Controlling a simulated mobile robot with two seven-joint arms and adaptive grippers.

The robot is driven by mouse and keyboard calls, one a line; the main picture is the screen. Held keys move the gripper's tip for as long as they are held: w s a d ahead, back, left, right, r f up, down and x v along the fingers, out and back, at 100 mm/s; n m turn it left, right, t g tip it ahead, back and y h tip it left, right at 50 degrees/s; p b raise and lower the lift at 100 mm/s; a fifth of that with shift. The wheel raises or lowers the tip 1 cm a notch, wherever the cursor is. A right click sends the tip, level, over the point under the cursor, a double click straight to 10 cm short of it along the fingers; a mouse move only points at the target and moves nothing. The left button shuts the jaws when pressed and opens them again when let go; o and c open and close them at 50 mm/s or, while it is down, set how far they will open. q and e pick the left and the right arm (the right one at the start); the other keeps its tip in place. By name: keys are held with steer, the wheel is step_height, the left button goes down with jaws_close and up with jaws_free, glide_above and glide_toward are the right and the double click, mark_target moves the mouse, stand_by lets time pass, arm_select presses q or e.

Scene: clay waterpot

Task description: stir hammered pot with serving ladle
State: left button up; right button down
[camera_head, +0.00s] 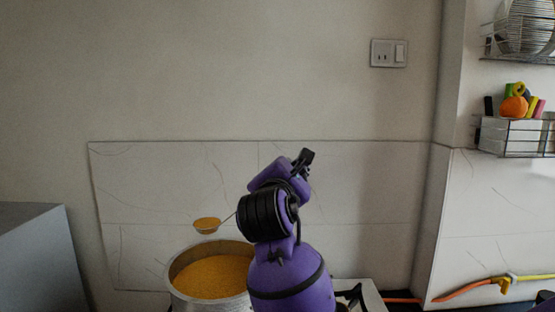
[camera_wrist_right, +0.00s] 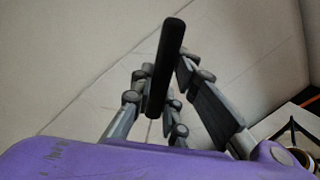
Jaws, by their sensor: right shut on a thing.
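A silver metal pot (camera_head: 205,304) stands at the lower middle of the head view, partly behind my right arm. It holds an orange-yellow content (camera_head: 216,277). The serving ladle (camera_head: 207,225) has its bowl in the air above the pot's back rim, apart from the content. The bowl looks orange-yellow inside. Its thin shaft runs right, behind my arm. In the right wrist view, my right gripper (camera_wrist_right: 160,85) is shut on the ladle's dark handle (camera_wrist_right: 168,55). My arm hides this grip in the head view. My left gripper is not in view.
A grey box-shaped unit (camera_head: 40,262) stands at the lower left. A pale wall panel (camera_head: 150,190) is behind the pot. Wire racks (camera_head: 515,135) hang at the upper right. A yellow-orange hose (camera_head: 470,288) runs along the right wall.

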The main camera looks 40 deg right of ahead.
steer(key=s+f+m+g+h, duration=0.2)
steer(key=s+f+g+h, duration=0.1)
steer(key=f, duration=0.4)
steer(key=shift+s+d+m+g+h, duration=0.35)
steer(key=shift+s+h, duration=0.15)
steer(key=shift+s, duration=0.75)
steer(key=shift+w, duration=0.1)
stand_by(0.5)
